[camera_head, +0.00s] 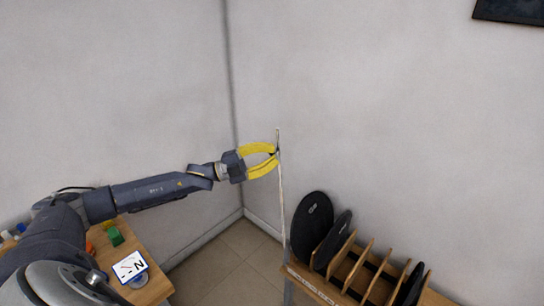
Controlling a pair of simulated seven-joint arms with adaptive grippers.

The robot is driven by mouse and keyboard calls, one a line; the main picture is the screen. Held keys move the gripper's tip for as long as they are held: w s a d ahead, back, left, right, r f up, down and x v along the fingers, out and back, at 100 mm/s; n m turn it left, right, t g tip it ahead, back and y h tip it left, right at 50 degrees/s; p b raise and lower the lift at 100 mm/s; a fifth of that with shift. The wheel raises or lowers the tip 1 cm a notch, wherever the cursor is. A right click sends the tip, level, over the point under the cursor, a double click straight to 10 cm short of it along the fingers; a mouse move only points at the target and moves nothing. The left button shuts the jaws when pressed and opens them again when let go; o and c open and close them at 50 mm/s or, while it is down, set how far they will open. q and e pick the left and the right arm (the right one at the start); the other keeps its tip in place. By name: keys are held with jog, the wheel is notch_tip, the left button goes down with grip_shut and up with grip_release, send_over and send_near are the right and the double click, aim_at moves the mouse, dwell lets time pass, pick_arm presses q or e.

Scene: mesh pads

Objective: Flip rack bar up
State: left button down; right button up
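The rack bar (282,205) is a thin, pale bar standing nearly upright at the left end of a wooden rack (318,289). My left gripper (277,153), with yellow curved fingers, is at the upper part of the bar, reaching it from the left. Its fingertips are close together and meet the bar in the picture. I cannot tell whether they are clamped on it or only touch it. My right gripper is out of view.
The rack holds several black discs (313,222) between wooden dividers. A wooden table (152,290) at lower left carries a green object (115,236) and a white card marked N (130,267). White walls stand close behind. Tiled floor (232,262) lies between table and rack.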

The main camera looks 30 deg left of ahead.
pick_arm(q)
jog(key=shift+w+a+f+y, duration=0.1)
jog(key=shift+w+a+y, duration=0.2)
jog(key=shift+a, duration=0.35)
jog(key=s+d+r, duration=0.2)
jog(key=d, duration=0.2)
jog(key=v, duration=0.9)
jog(key=shift+f, duration=0.25)
jog(key=shift+d, duration=0.1)
